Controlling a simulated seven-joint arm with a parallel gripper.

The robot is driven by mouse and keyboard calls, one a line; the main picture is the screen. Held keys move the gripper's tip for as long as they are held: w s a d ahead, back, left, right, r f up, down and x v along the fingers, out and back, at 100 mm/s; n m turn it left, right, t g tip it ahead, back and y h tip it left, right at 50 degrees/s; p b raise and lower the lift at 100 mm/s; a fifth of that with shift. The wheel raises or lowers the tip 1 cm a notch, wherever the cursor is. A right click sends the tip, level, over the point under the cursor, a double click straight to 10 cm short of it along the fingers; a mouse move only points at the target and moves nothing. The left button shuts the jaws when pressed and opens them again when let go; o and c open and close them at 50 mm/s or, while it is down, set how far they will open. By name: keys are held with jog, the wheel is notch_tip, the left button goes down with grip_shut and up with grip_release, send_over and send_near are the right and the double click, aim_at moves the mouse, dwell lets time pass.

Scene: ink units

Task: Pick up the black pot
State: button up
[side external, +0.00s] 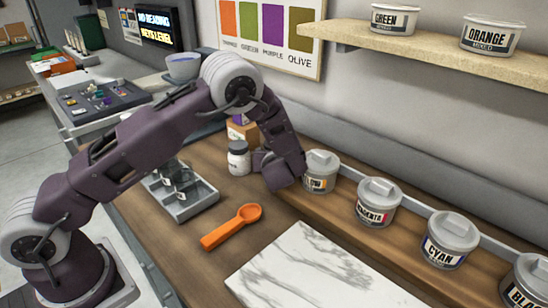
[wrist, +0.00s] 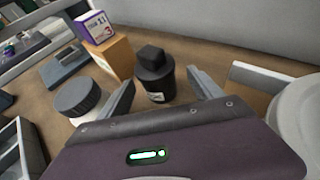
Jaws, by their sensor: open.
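A grey-lidded pot (side external: 525,285) with a label starting "BLA" stands at the lower right of the side view, partly cut off by the frame and well away from my gripper. A small black container (wrist: 154,80) with a squarish black cap stands upright between the fingers of my gripper (wrist: 161,80) in the wrist view. The fingers are open, with gaps on both sides of it. In the side view my gripper hides this container. My gripper is low over the wooden bench, just left of the yellow-labelled pot (side external: 320,172).
A white jar with a dark lid (side external: 238,158) stands close left of my gripper. Behind are a cardboard box and purple box (wrist: 94,27). Magenta (side external: 377,203) and cyan (side external: 450,240) pots line the right. An orange scoop (side external: 232,226), a grey tray (side external: 182,205) and a marble slab (side external: 315,275) lie in front.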

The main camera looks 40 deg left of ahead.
jog(key=x, duration=0.3)
jog(key=shift+w+a+f, duration=0.1)
jog(key=shift+a+f, duration=0.05)
jog(key=shift+a, duration=0.2)
grip_shut()
